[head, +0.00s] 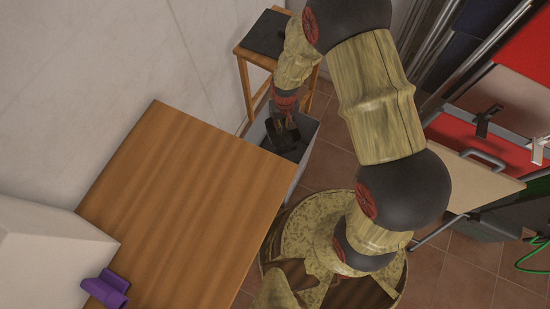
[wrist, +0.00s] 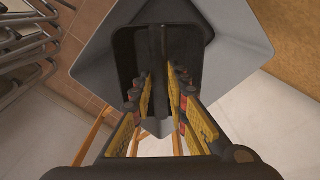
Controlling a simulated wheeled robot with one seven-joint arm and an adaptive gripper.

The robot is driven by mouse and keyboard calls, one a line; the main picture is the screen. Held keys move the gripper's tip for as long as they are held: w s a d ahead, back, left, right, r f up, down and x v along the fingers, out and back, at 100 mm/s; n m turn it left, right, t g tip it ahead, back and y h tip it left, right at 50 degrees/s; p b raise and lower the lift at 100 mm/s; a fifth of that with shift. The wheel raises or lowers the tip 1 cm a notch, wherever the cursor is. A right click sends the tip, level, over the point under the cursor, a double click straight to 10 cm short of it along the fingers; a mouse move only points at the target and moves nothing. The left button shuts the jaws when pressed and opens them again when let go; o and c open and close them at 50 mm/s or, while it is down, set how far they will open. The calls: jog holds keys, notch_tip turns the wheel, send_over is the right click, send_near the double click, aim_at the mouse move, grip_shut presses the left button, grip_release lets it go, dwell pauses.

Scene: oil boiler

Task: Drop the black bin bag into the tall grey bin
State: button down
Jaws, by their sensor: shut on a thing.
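My gripper (head: 284,118) is shut on the black bin bag (head: 285,140) and holds it over the tall grey bin (head: 312,132), which stands at the far end of the wooden table. In the wrist view the bag (wrist: 190,40) is a dark, rounded shape beyond the fingers of my gripper (wrist: 160,85). The bin (wrist: 240,42) shows around the bag as a grey, turned square. The bag covers much of the bin's opening. How far the bag reaches below the rim cannot be told.
The wooden table (head: 185,205) lies left of the bin, with a white box (head: 50,255) and a purple object (head: 107,288) at its near end. A wooden stool (head: 245,80) with a dark item (head: 265,35) stands behind the bin. Red panels and metal frames (head: 475,125) fill the right side.

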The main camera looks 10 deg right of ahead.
jog(key=c, duration=1.7)
grip_release()
jog(key=shift+o, duration=0.2)
jog(key=shift+r, duration=0.1)
notch_tip(320, 180, up, 12)
